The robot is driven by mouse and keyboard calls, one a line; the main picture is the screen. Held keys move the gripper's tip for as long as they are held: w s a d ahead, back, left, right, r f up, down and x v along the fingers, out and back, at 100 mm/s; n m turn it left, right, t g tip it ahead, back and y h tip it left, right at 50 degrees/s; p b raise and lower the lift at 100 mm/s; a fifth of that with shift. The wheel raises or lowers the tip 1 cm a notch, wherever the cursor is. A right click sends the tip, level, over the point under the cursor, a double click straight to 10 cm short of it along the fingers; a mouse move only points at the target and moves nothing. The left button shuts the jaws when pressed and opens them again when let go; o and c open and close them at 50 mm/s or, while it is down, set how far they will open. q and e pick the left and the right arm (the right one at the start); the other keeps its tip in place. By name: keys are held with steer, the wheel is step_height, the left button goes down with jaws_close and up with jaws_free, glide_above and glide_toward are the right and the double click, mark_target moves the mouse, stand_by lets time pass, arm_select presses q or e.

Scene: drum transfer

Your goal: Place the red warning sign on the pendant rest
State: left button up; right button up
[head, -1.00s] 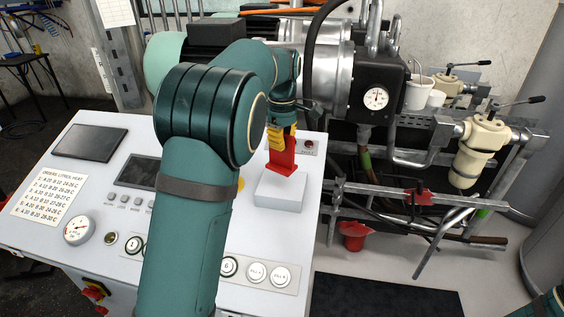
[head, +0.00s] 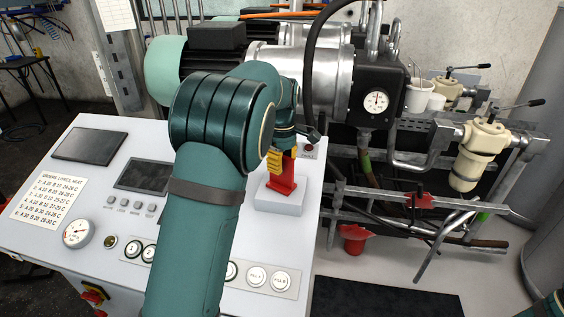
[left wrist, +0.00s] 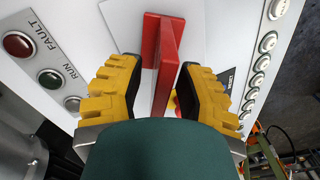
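The red warning sign (head: 283,180) stands upright with its foot on the pale block of the pendant rest (head: 280,207), at the right part of the console. In the left wrist view the sign (left wrist: 166,62) stands between the yellow fingers. My left gripper (head: 282,161) is above the rest, around the sign's upper part. Its fingers look spread, with a small gap on each side of the sign. The wrist hides part of the sign. My right gripper is out of view.
The console top (head: 95,185) carries a dark screen, gauge and rows of buttons. A fault lamp (head: 309,146) is just behind the rest. Pump machinery with a pressure gauge (head: 376,101) stands behind and to the right. A red funnel-like cup (head: 353,238) is beyond the console.

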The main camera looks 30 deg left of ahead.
arm_select(q)
step_height(320, 180, up, 12)
steer(key=shift+r, duration=0.2)
stand_by(0.6)
steer(key=shift+s, duration=0.1)
stand_by(0.4)
